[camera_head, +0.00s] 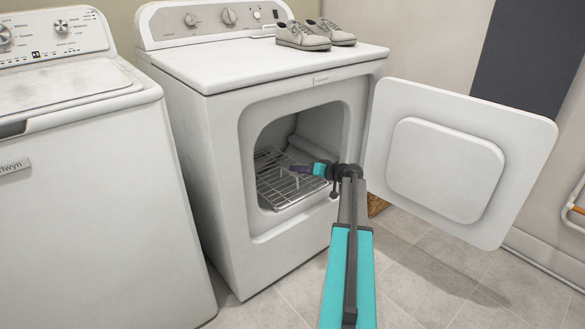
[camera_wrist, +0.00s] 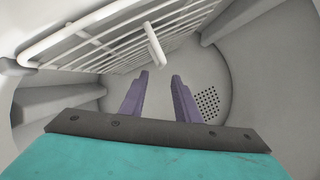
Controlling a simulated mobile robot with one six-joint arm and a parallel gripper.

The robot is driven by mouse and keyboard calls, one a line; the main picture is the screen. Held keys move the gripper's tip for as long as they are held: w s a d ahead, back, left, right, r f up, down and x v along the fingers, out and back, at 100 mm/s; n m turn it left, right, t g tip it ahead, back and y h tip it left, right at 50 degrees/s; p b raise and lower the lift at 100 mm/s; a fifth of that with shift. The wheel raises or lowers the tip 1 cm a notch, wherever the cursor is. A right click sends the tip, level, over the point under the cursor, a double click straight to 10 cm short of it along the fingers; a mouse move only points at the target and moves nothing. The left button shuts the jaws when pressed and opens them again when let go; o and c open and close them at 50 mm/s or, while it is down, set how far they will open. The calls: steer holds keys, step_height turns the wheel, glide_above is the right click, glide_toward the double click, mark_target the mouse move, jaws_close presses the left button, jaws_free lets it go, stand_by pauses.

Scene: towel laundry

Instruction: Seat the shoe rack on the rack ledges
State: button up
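The shoe rack (camera_head: 283,188), a light wire grid, lies inside the dryer drum (camera_head: 318,128). In the wrist view the rack (camera_wrist: 105,40) crosses the upper left, with a short upright handle (camera_wrist: 156,48) on it. Pale shelf-like ledges show in the wrist view at left (camera_wrist: 62,100) and upper right (camera_wrist: 232,22). I cannot tell whether the rack touches both. My gripper (camera_head: 298,169) reaches through the dryer opening, over the rack. Its two purple fingers (camera_wrist: 160,78) are apart, and the handle's end shows just beyond the gap between the tips. Nothing is visibly clamped.
The white dryer (camera_head: 215,160) has its door (camera_head: 445,165) swung open to the right. Grey shoes (camera_head: 303,38) stand on its top. A washer (camera_head: 80,200) stands at left. Tiled floor (camera_head: 410,290) is clear in front. A perforated drum back (camera_wrist: 207,102) shows in the wrist view.

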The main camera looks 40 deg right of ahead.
steer(key=p+v, duration=0.2)
steer(key=v, duration=0.5)
steer(key=shift+s, duration=0.2)
stand_by(0.4)
